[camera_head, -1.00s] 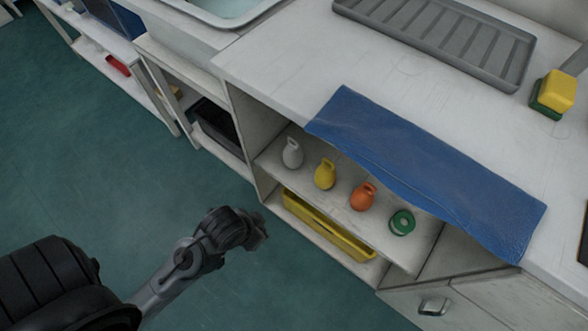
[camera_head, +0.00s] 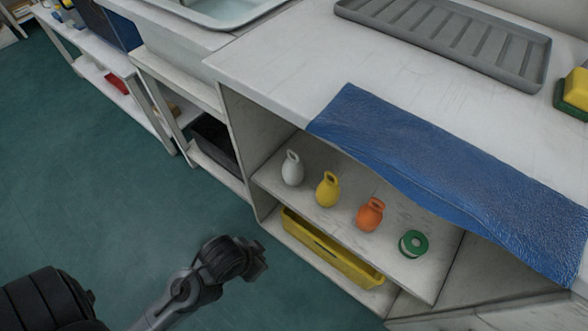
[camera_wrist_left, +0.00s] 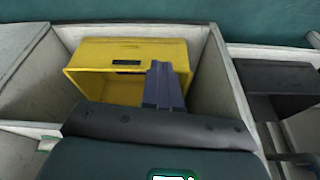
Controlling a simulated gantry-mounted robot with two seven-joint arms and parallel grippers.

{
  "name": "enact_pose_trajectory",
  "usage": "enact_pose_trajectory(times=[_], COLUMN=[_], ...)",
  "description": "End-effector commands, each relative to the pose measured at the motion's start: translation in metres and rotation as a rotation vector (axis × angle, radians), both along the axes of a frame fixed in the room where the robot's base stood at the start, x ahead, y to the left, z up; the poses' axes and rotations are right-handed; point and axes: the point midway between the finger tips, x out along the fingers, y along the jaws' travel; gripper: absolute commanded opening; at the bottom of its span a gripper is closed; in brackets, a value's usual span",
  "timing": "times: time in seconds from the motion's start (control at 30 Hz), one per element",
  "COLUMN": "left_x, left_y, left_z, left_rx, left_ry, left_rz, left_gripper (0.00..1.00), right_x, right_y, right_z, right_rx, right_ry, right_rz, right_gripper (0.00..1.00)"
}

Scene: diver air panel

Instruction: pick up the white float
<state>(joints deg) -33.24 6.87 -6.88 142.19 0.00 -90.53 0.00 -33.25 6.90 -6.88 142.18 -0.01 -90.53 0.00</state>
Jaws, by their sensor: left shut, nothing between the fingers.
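The white float (camera_head: 292,168) stands upright on the upper shelf (camera_head: 335,222) of the open cabinet, at the left end of a row of items. My left gripper (camera_head: 262,256) is in front of the cabinet, over the floor, lower and to the left of the row, apart from the float. In the left wrist view its fingers (camera_wrist_left: 163,84) are shut and empty, in front of the yellow bin (camera_wrist_left: 115,68). The white float does not show in the left wrist view. My right gripper is not in view.
A yellow float (camera_head: 327,189), an orange float (camera_head: 370,214) and a green ring-shaped roll (camera_head: 413,243) stand right of the white float. A blue cloth (camera_head: 430,165) hangs over the counter edge above them. The yellow bin also shows below the shelf (camera_head: 330,250).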

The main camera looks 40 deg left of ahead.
Motion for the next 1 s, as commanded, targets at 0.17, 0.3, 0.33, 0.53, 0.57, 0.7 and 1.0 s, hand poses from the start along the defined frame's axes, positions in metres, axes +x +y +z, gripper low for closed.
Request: enact_pose_trajectory(times=[0.17, 0.3, 0.33, 0.53, 0.57, 0.7, 1.0], left_x=[0.0000, 0.0000, 0.0000, -0.0001, -0.0001, -0.0001, 0.0000], left_y=[0.0000, 0.0000, 0.0000, 0.0000, 0.0000, 0.0000, 0.0000], left_z=[-0.0004, -0.0006, -0.0006, -0.0008, -0.0008, -0.0008, -0.0009], left_rx=[0.000, 0.000, 0.000, 0.000, 0.000, 0.000, 0.000], left_ry=[0.000, 0.001, 0.001, 0.001, 0.001, 0.001, 0.002], left_rz=[0.000, 0.000, 0.000, 0.000, 0.000, 0.000, 0.000], left_gripper=[0.00, 0.00, 0.00, 0.11, 0.15, 0.37, 0.83], right_x=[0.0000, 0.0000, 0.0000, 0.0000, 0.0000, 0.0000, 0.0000], right_y=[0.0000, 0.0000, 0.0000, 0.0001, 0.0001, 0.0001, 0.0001], right_z=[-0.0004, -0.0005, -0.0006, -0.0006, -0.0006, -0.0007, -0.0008], right_rx=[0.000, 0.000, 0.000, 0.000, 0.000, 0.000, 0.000], right_ry=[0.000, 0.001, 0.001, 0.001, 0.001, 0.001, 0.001], right_rz=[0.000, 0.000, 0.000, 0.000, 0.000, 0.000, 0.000], right_gripper=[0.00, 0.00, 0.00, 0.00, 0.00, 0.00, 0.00])
